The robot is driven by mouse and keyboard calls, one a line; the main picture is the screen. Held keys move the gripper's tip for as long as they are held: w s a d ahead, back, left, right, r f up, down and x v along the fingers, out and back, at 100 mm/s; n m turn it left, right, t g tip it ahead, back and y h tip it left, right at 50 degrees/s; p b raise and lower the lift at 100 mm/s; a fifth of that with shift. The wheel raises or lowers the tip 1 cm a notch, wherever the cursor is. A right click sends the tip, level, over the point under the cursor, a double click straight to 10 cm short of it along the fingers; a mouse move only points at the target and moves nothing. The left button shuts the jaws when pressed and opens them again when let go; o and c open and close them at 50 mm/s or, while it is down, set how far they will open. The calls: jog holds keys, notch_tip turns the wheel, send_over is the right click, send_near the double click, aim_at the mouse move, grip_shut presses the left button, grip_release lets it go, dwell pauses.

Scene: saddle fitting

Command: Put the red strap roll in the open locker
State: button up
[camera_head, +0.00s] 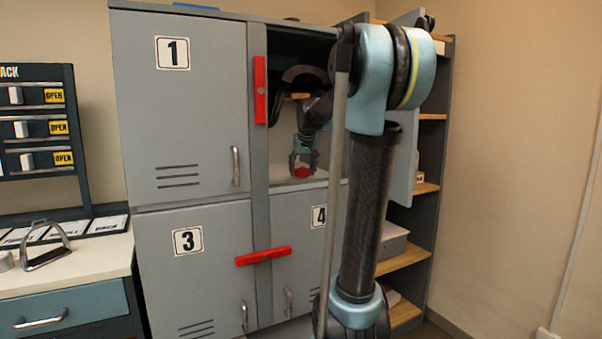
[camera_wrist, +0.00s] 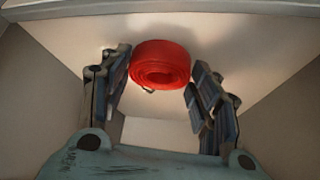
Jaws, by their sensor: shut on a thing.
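The red strap roll (camera_head: 302,172) is inside the open locker (camera_head: 284,184), the upper right compartment, low and close to its floor. In the wrist view the roll (camera_wrist: 160,65) sits between the fingertips of my gripper (camera_wrist: 160,75). My gripper (camera_head: 304,158) is shut on the roll, reaching down into the compartment from above. I cannot tell whether the roll touches the locker floor. My arm hides the right part of the opening.
Closed lockers 1 (camera_head: 205,125), 3 (camera_head: 190,275) and 4 (camera_head: 312,235) surround the opening. Red handles stick out at the upper frame (camera_head: 260,90) and below (camera_head: 263,256). A shelf unit (camera_head: 428,150) stands at right. A stirrup (camera_head: 48,247) lies on the left counter.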

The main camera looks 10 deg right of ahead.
aim_at(301, 169)
jog(key=shift+w, duration=0.5)
jog(key=w, duration=0.2)
jog(key=shift+w+f, duration=0.35)
jog(key=shift+s+f, duration=0.1)
jog(key=shift+f, duration=0.3)
jog(key=shift+f, duration=0.1)
jog(key=o, duration=1.1)
jog(key=shift+o, duration=0.2)
